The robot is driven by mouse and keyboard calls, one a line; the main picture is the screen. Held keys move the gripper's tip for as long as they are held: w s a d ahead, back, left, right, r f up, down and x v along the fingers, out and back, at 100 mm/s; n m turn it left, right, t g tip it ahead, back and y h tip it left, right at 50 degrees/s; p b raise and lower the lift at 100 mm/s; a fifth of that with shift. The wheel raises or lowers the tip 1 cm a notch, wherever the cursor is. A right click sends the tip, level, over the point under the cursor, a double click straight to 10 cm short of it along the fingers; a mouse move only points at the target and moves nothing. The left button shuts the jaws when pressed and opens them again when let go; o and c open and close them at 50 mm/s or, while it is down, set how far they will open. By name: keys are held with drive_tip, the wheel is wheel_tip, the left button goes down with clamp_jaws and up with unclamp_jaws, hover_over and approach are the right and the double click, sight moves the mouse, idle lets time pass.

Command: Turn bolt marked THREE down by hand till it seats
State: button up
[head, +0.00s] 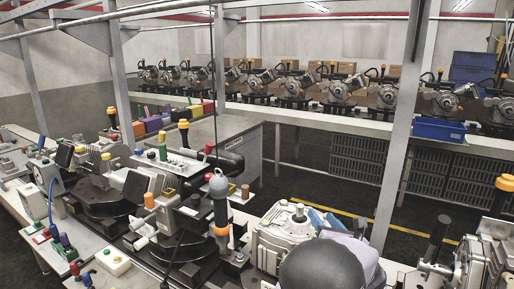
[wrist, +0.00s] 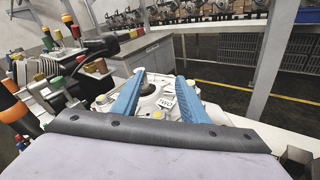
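My gripper (wrist: 160,78) reaches forward with two blue fingers spread wide apart. Nothing is visibly clamped between them. Below and between the fingers is a pale metal housing (head: 283,238) with yellowish round spots on its top. A dark round part (wrist: 148,89) shows on it near the left finger. A small white tag (wrist: 166,102) with dark letters lies between the fingers; I cannot read it surely. In the head view my gripper (head: 322,219) is over the housing's right side, partly hidden by my dark wrist. I cannot pick out the bolt marked THREE.
Left of the housing stands a crowded bench with a dark upright tool with an orange band (head: 219,205), a black screen (head: 134,190) and a white button box (head: 113,260). Another metal housing (head: 485,255) is at right. A grey post (head: 400,130) rises behind. Similar machines line the far shelf.

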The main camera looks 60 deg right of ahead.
drive_tip(key=w+a+r+m+y+p, duration=0.1)
drive_tip(key=w+r+y+p, duration=0.1)
drive_tip(key=w+r+p, duration=0.7)
drive_tip(key=shift+w+a+r+y, duration=0.35)
drive_tip(key=shift+w+r, duration=3.3)
drive_tip(key=shift+w, duration=2.45)
drive_tip(key=shift+c, duration=0.6)
